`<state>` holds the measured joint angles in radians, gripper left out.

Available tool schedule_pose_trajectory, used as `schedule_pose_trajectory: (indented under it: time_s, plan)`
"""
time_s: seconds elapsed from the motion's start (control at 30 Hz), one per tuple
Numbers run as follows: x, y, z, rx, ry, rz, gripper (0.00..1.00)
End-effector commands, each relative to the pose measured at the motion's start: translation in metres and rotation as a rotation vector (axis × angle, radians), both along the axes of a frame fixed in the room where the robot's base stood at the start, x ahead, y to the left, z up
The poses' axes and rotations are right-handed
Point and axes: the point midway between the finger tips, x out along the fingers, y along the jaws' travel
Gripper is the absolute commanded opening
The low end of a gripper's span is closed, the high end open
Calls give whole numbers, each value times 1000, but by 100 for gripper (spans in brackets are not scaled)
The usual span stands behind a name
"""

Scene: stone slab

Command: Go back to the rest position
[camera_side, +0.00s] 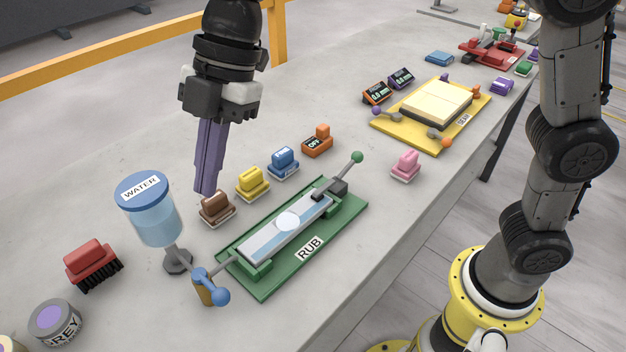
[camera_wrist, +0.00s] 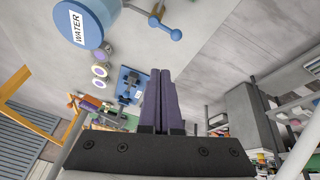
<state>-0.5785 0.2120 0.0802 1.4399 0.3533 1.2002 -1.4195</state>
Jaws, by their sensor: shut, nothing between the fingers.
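My gripper (camera_side: 207,190) hangs over the slab in the side view, pointing down, with its purple fingers together and nothing between them. The fingertips are close to the brown block (camera_side: 217,208), above or behind it; I cannot tell whether they touch. In the wrist view the closed fingers (camera_wrist: 161,75) show from behind, with the slab beyond them. The grey stone slab (camera_side: 110,120) is the long work surface.
A blue water container (camera_side: 152,215) stands left of a green RUB fixture (camera_side: 350,220). Yellow (camera_side: 252,184), blue (camera_side: 284,163) and orange (camera_side: 317,140) blocks line its back. A red brush (camera_side: 92,264) lies left. A yellow board (camera_side: 395,137) lies farther right. The slab behind my gripper is clear.

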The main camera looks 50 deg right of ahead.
Motion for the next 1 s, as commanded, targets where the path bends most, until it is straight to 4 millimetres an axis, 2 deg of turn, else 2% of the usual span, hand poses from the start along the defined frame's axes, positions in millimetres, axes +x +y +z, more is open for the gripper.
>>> schedule_pose_trajectory:
  time_s: [0.03, 0.2, 0.37, 0.5, 0.57, 0.7, 0.8, 0.9, 1.0]
  plan:
    - [0, -32, 18, 8, -32, -63, 0]
    - [-19, -118, 46, 11, -82, -324, 0]
    - [-56, -190, 50, 17, -105, -629, 0]
    - [-96, -241, 37, 34, -110, -927, 0]
    - [-115, -259, 27, 46, -108, -1061, 0]
    - [-156, -292, -7, 90, -86, -1387, 0]
    - [-175, -304, -33, 118, -51, -1571, 0]
    - [-183, -308, -53, 132, -3, -1701, 0]
    - [-183, -311, -58, 159, 22, -1795, 0]
